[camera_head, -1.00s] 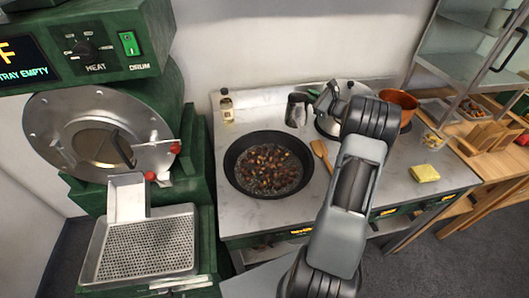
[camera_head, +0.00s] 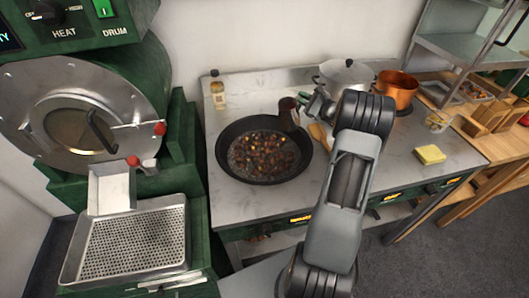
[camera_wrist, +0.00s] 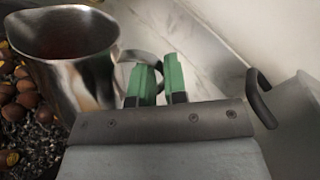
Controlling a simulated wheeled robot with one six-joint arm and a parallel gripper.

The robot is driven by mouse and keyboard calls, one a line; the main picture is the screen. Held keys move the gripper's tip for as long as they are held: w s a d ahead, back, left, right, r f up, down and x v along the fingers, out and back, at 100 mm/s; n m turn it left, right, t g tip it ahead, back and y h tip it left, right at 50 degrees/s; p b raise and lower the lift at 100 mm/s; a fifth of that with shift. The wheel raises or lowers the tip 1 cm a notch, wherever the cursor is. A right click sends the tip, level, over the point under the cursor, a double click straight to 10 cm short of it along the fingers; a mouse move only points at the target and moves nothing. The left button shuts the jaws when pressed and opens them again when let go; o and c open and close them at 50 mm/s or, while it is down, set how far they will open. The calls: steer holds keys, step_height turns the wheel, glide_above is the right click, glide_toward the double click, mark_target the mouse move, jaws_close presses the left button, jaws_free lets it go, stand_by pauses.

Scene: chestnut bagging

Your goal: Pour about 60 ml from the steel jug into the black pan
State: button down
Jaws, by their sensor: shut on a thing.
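The steel jug (camera_head: 289,114) is at the back right rim of the black pan (camera_head: 263,181), overlapping it in the head view. My gripper (camera_head: 309,103) is to its right. In the wrist view the jug (camera_wrist: 82,80) fills the upper left, its wide mouth showing. The green fingertips of my gripper (camera_wrist: 158,84) are shut on the jug's handle (camera_wrist: 141,56). The jug looks close to upright, and no stream shows. Its liquid level cannot be told. The pan holds brown chestnuts among dark grains.
A wooden spatula (camera_head: 318,136) lies right of the pan, partly behind my arm. A lidded steel pot (camera_head: 345,73) and a copper pot (camera_head: 397,91) stand at the back right. A spice jar (camera_head: 218,96) stands at the back left. A yellow sponge (camera_head: 429,154) lies on the right.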

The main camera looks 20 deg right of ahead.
mark_target(297, 98)
steer(key=a+n, duration=0.1)
steer(key=a+r+n+b, duration=0.1)
steer(key=s+a+n+b, duration=0.1)
steer(key=shift+s+r, duration=0.1)
steer(key=shift+r, duration=0.15)
steer(key=shift+s+a+f+n+b, duration=0.3)
steer(key=shift+a+f+n+b, duration=0.45)
steer(key=shift+b, duration=0.4)
steer(key=shift+s+a+n, duration=0.1)
steer(key=shift+a+n, duration=0.15)
steer(key=shift+a, duration=0.05)
steer(key=shift+s+a+r+n+b, duration=0.1)
steer(key=shift+s+a+n+b, duration=0.1)
steer(key=shift+a+n+b, duration=0.3)
steer(key=shift+s+a+r+n+p, duration=0.1)
steer(key=shift+a+r+n+p, duration=0.1)
steer(key=shift+r+n, duration=0.25)
steer(key=shift+s+a+r+n+p, duration=0.1)
steer(key=shift+a+r+n+p, duration=0.1)
steer(key=shift+r+n, duration=0.25)
steer(key=shift+s+a+f+n+b, duration=0.1)
steer(key=shift+a+n+b, duration=0.05)
steer(key=shift+a+n, duration=0.15)
steer(key=shift+s+a+f+n+b, duration=0.1)
steer(key=shift+a+n+b, duration=0.05)
steer(key=shift+n, duration=0.25)
steer(key=shift+a, duration=0.15)
steer(key=shift+s+a+r+n+h, duration=0.1)
steer(key=shift+a+r+n+h, duration=0.2)
steer(key=shift+n, duration=0.2)
